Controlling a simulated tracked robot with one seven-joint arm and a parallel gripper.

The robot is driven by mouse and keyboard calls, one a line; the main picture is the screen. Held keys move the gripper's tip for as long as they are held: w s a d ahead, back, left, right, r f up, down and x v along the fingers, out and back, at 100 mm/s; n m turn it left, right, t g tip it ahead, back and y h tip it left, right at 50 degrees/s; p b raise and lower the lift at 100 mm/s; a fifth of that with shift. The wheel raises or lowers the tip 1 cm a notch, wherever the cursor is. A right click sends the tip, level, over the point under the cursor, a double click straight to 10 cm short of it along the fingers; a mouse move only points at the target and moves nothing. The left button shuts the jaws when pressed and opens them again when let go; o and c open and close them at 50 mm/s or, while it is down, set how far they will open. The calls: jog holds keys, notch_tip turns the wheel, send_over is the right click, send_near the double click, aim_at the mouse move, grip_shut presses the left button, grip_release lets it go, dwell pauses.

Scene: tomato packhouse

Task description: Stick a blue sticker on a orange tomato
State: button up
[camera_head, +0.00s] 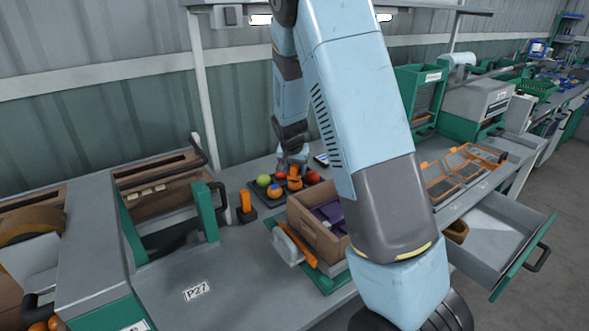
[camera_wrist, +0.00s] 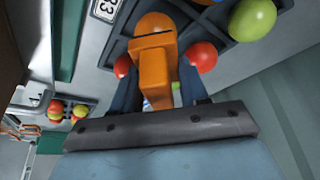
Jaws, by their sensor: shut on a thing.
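My gripper (camera_head: 292,163) is over the dark tomato tray (camera_head: 258,199) in the head view. In the wrist view my gripper (camera_wrist: 158,78) is shut on an orange hand tool (camera_wrist: 156,63), its fingers on either side. An orange tomato (camera_wrist: 155,22) shows just beyond the tool's head; whether they touch I cannot tell. Another orange tomato (camera_head: 273,191) carries a blue patch on top; the patch also shows at the wrist view's top edge. A green tomato (camera_wrist: 252,18) and a red tomato (camera_wrist: 201,56) lie in neighbouring tray cells. The tool's underside is hidden.
A brown box (camera_head: 310,232) with dark purple contents stands in front of the tray. An orange post on a dark base (camera_head: 246,207) is to its left. An open drawer (camera_head: 500,238) juts out at right. The bench around the P27 label (camera_head: 197,290) is clear.

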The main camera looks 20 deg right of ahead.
jog(key=shift+f, duration=0.5)
dwell(1.3)
jog(key=shift+r, duration=3.55)
